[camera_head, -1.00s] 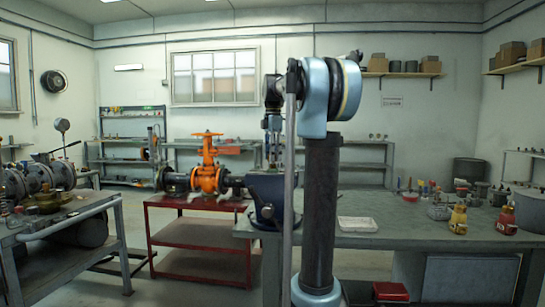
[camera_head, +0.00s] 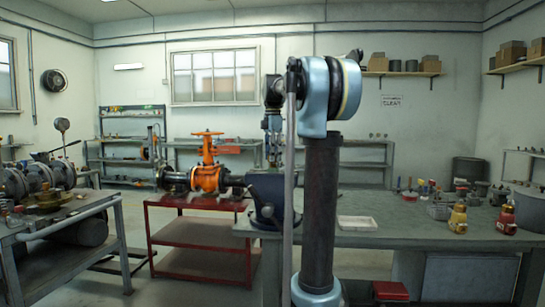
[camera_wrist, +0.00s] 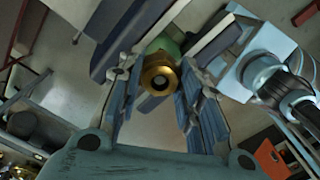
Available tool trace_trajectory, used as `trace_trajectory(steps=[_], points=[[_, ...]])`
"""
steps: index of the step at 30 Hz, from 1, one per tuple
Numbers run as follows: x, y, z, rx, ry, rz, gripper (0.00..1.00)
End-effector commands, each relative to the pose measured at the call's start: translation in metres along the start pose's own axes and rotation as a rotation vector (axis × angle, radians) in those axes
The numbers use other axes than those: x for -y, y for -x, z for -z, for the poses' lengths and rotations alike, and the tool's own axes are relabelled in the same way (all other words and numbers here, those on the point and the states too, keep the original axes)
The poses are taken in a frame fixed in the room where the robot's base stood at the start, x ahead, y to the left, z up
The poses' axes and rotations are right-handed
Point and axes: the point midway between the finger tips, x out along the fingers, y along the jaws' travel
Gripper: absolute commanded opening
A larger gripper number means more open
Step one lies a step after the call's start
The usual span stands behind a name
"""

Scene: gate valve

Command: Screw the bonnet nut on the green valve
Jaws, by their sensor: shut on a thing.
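The brass bonnet nut (camera_wrist: 158,76) shows in the wrist view, with a round hole facing the camera. Part of the green valve (camera_wrist: 163,46) shows just behind it, between the vise jaws. My gripper (camera_wrist: 157,88) has its blue-grey fingers on both sides of the nut and is shut on it. The nut is in line with the green valve; how far it is threaded I cannot tell. In the head view the blue vise (camera_head: 266,188) stands at the bench's left end below my arm. The nut and green valve cannot be made out there.
The grey workbench (camera_head: 400,236) runs right from the vise, with a white tray (camera_head: 357,223) and several bottles and small parts. An orange valve (camera_head: 206,178) sits on a red cart (camera_head: 200,205) left of the vise.

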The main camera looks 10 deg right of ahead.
Motion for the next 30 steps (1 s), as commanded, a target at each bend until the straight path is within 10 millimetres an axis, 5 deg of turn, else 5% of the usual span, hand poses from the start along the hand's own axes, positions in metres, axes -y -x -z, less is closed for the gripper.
trace_trajectory(steps=[30], points=[[0.000,-0.012,0.000,0.000,0.000,0.000,0.06]])
